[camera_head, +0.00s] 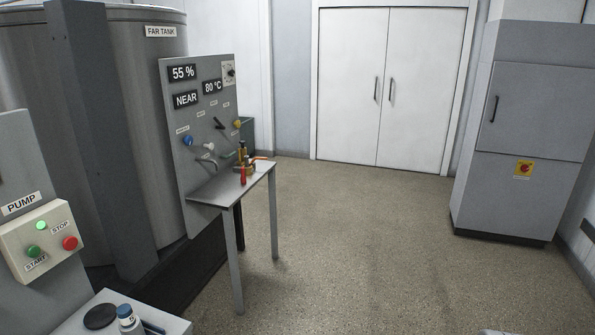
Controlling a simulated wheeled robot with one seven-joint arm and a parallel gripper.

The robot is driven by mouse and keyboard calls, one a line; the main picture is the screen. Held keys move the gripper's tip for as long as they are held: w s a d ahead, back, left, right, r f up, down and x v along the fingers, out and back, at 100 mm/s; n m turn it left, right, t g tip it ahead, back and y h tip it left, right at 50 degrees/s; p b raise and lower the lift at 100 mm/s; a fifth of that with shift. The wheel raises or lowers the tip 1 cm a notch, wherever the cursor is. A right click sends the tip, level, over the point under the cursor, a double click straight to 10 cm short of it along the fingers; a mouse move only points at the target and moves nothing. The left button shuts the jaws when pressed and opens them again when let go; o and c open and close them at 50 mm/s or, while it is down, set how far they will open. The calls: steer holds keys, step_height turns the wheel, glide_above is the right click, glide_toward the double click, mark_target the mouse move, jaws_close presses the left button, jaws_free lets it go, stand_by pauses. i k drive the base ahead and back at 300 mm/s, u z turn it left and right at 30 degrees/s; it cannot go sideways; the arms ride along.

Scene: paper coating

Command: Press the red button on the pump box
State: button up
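The pump box (42,243) is a cream control box on a grey panel at the left edge, under a "PUMP" label. Its red button (70,243) sits at the right, below the word "STOP". A green button (33,251) sits at the lower left, above the word "START". A green lamp (42,226) at the top looks lit. My gripper does not show in this view, so nothing of it is seen near the box.
A small grey surface (165,325) below the box holds a dark disc (100,316) and a blue-capped bottle (128,318). A control panel with a side table (225,186) stands beyond, before the far tank (150,130). Open floor (360,230) lies to the right, toward a grey cabinet (535,110).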

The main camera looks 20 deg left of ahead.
mark_target(69, 243)
steer(key=u, duration=0.65)
steer(key=i, duration=1.2)
steer(key=u, duration=1)
